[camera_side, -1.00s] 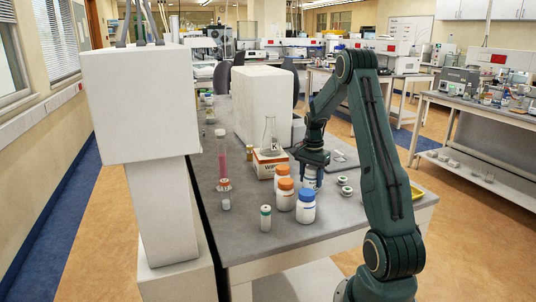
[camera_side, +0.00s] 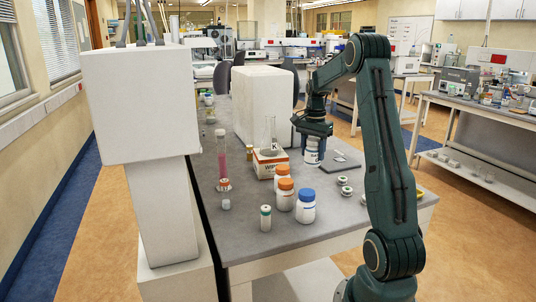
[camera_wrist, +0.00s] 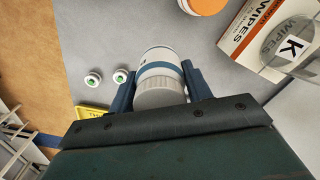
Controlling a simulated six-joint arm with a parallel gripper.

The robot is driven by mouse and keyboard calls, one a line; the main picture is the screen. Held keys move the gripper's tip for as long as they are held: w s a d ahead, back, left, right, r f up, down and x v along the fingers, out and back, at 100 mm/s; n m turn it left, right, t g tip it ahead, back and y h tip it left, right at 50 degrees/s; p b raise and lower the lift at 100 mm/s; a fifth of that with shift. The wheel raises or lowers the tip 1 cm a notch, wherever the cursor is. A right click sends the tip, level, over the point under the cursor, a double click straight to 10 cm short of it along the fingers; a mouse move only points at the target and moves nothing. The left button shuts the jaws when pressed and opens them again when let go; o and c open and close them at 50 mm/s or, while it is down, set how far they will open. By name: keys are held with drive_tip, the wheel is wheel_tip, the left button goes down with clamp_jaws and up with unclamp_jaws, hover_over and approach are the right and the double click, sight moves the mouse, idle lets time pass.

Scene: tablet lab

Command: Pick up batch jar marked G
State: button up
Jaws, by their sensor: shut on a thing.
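My gripper (camera_side: 312,138) is shut on a white jar (camera_side: 312,154) at the right of the wipes box. Dark marks show on the jar's side, but I cannot read a letter. In the wrist view the jar (camera_wrist: 159,65) sits between the two blue fingers of my gripper (camera_wrist: 160,84). It has a pale ribbed cap and a blue band. The jar appears raised above the bench, though the side view does not make the gap clear. Two orange-capped jars (camera_side: 285,195) and a blue-capped jar (camera_side: 306,207) stand nearer the front.
A wipes box (camera_side: 268,164) stands left of the held jar, with a flask marked K (camera_side: 270,136) at it. A pink-filled cylinder (camera_side: 221,165) and small vial (camera_side: 265,218) stand left.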

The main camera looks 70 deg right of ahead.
wheel_tip(320, 180, up, 10)
idle(0.4)
drive_tip(key=shift+w, duration=0.1)
idle(0.4)
